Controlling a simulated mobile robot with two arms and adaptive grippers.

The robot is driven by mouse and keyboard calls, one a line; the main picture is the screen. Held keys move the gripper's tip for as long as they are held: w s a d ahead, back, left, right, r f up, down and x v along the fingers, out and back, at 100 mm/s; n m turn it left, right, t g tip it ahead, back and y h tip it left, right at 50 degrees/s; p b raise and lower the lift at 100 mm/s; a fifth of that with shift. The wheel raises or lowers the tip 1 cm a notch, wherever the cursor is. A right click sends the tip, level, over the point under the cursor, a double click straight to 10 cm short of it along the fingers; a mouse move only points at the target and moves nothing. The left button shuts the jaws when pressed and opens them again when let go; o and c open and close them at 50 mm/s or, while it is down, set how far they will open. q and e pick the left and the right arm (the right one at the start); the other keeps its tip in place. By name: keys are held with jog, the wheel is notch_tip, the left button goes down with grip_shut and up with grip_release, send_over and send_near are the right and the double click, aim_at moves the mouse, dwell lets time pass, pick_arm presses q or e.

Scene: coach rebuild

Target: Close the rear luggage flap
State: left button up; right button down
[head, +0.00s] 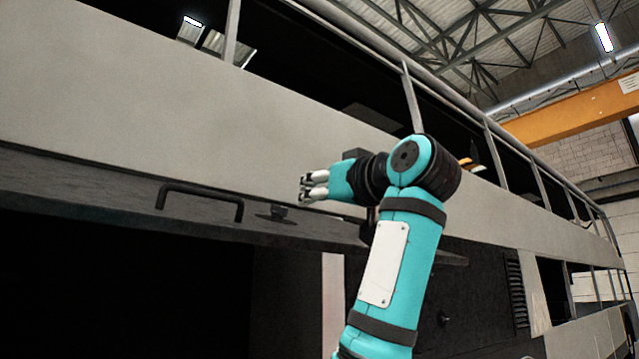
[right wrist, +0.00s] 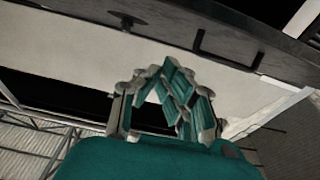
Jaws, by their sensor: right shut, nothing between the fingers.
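The rear luggage flap (head: 100,192) is a dark grey panel that stands raised above a dark open luggage bay (head: 110,285). A black bar handle (head: 200,190) and a small dark latch (head: 282,212) are on it. My right gripper (head: 306,187) is shut and empty, in front of the coach side, right of the handle and just above the latch in the picture. In the right wrist view my right gripper (right wrist: 165,80) shows its fingers closed together, with the handle (right wrist: 228,50) and flap (right wrist: 225,15) beyond them. I cannot tell whether it touches the flap. My left gripper is out of view.
The pale coach side panel (head: 130,110) runs above the flap, with open window frames and posts over it. A dark panel with a vent (head: 516,290) lies to the right, behind my right arm. An orange beam (head: 570,117) is high in the background.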

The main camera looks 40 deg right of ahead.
jog(key=w+f+p, duration=0.3)
jog(key=w+p, duration=0.1)
jog(key=w, duration=0.3)
jog(key=shift+a, duration=0.15)
